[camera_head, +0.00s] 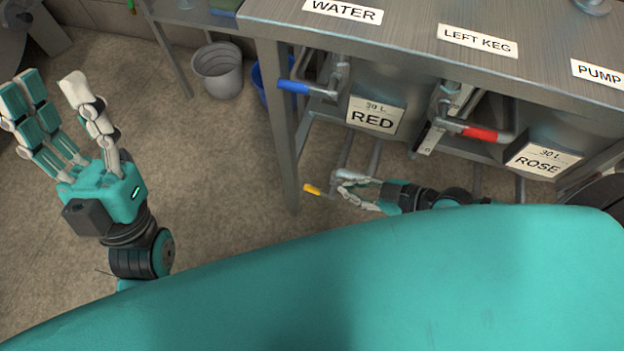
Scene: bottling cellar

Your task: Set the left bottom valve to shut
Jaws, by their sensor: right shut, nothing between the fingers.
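A low valve handle with a yellow tip (313,190) shows beneath the steel table, near the floor; its tip points left. My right gripper (341,182) is low under the table, just right of the yellow tip. Its fingers are closed with nothing between them, and they cover part of the handle and its pipe. I cannot tell whether they touch it. The valve body is hidden. My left gripper (47,92) is raised at the left, open and empty, far from the valve.
The steel table (400,40) carries labels. Under it are the RED keg label (375,115), ROSE keg label (542,158), a blue-handled valve (294,87) and a red-handled valve (480,133). A grey bucket (222,72) stands behind. Floor left of the table leg is clear.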

